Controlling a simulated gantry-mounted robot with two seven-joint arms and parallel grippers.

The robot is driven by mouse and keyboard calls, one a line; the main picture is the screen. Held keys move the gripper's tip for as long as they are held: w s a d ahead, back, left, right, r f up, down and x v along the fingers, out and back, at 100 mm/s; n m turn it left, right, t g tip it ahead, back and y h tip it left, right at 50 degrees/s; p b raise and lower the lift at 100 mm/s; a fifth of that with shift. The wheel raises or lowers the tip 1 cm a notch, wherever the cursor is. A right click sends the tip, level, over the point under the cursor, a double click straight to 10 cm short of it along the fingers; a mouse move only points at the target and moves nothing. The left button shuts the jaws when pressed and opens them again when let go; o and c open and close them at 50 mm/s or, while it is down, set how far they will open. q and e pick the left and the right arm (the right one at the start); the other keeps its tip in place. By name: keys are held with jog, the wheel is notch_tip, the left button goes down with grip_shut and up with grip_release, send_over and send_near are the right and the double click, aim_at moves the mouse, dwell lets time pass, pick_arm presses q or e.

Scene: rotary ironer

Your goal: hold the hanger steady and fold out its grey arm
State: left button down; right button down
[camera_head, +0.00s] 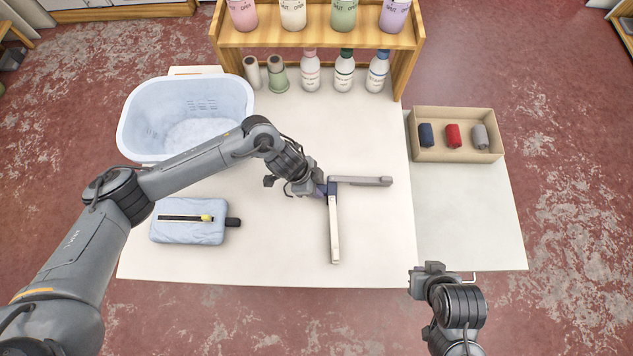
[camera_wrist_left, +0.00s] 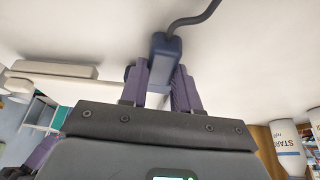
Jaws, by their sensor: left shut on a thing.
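The hanger has a dark blue middle part (camera_head: 332,188), a grey arm (camera_head: 362,181) pointing right and a cream arm (camera_head: 335,232) pointing toward the table's front edge. The two arms stand at about a right angle. My left gripper (camera_head: 324,190) is shut on the blue middle part from the left. In the left wrist view its purple fingers (camera_wrist_left: 163,88) sit on both sides of the blue part (camera_wrist_left: 166,48), with a dark hook (camera_wrist_left: 200,18) curving away. My right gripper (camera_head: 428,272) is off the table's front edge, apart from the hanger; its jaw opening is unclear.
A pale blue basket (camera_head: 135,120) stands at the back left, behind my left arm. Bottles (camera_head: 344,75) and a wooden shelf (camera_head: 320,40) are at the back. A tray (camera_head: 455,113) with small rolls stands right. Table around the hanger is clear.

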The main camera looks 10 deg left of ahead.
pick_arm(q)
jog(key=shift+f, duration=0.15)
dwell(0.5)
jog(key=c, duration=1)
grip_release()
jog(key=shift+r+p, duration=0.2)
jog(key=shift+p, duration=0.1)
jog(key=shift+r, duration=0.1)
grip_shut()
dwell(0.6)
